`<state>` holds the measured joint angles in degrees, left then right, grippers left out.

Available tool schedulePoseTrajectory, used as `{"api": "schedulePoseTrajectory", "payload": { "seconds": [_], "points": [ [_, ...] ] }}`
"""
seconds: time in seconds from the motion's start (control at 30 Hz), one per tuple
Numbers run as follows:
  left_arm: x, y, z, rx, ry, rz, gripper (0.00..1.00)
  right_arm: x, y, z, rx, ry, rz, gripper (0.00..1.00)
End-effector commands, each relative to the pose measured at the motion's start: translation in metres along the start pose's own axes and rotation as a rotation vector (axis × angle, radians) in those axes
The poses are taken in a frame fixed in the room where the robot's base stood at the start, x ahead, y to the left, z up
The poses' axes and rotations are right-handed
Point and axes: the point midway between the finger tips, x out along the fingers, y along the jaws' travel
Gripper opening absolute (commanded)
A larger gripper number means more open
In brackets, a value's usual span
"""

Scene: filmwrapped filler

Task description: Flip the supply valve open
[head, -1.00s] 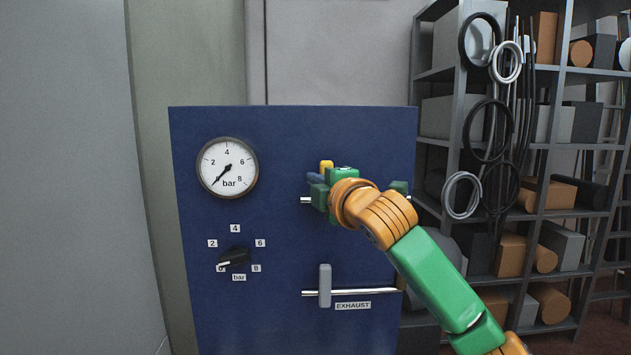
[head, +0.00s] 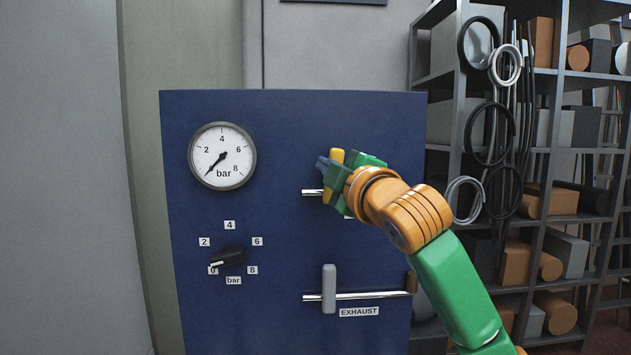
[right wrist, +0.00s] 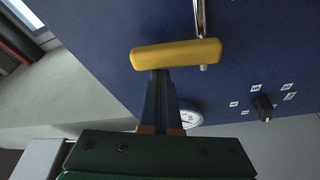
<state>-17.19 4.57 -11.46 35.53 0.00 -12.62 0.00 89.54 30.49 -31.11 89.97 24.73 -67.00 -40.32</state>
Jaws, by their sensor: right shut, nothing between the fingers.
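The supply valve has a yellow handle (head: 336,158) on the upper metal pipe (head: 311,192) of the blue panel. In the right wrist view the yellow handle (right wrist: 178,54) lies crosswise to the pipe (right wrist: 199,18). My right gripper (head: 322,164) is shut and empty beside the handle. In the right wrist view its dark fingers (right wrist: 160,85) reach up to the handle, which covers their tips; I cannot tell whether they touch. The gripper and wrist hide part of the valve and pipe in the head view. My left gripper is not in view.
The blue panel (head: 270,240) also carries a gauge (head: 222,156) with its needle near 0, a black knob (head: 228,257) pointing at 0, and a grey exhaust handle (head: 329,289) standing crosswise on the lower pipe. A loaded shelf (head: 545,150) stands at the right.

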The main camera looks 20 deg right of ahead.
Motion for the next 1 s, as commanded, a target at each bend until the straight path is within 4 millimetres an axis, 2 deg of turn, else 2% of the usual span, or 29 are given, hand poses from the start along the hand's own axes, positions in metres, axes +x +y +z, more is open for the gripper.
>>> {"api": "schedulePoseTrajectory", "payload": {
  "seconds": [0.03,0.17,0.33,1.0],
  "points": [
    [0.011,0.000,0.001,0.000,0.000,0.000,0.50,-0.004,-0.004,0.004,0.032,-0.001,0.013,0.00],
    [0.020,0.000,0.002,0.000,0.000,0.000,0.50,-0.011,0.000,0.009,0.138,-0.001,0.049,0.00],
    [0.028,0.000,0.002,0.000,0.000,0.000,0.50,-0.014,0.004,0.017,0.159,-0.004,0.055,0.00],
    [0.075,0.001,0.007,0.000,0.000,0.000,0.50,-0.025,-0.002,0.049,0.763,-0.002,0.265,0.00]
  ]
}}
